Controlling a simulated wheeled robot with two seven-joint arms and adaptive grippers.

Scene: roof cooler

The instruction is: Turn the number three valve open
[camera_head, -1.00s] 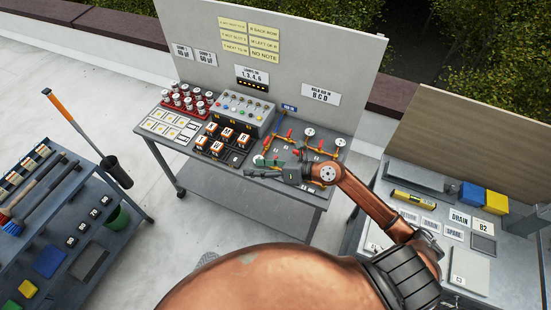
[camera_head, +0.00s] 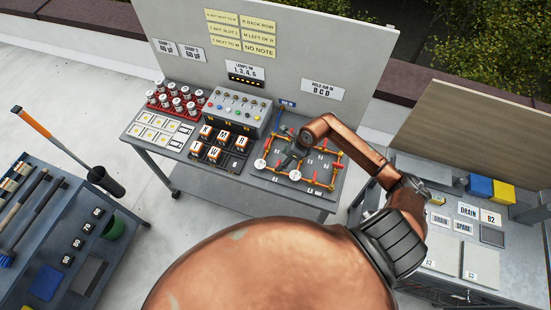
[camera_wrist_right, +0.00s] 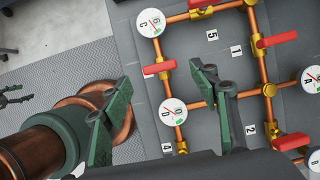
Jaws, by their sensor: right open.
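The pipe board (camera_head: 281,186) lies on the middle bench, with copper pipes, round white gauges and red valve handles. My right gripper (camera_wrist_right: 160,75) is open and empty, pointing down over the board. In the head view my right arm partly hides it. In the wrist view one red handle (camera_wrist_right: 160,68) on the pipe between gauges C and D appears between its fingertips; contact cannot be told. Other red handles are near label 1 (camera_wrist_right: 275,40) and near label 2 (camera_wrist_right: 290,142). Labels 5 and 4 also show. I cannot see a label 3.
Lettered blocks (camera_head: 214,152), a lamp box (camera_head: 237,108) and red-racked canisters (camera_head: 176,99) stand left of the board. An upright panel (camera_head: 290,50) backs the bench. A tool bench (camera_head: 60,235) is at left, another bench (camera_head: 415,255) at right.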

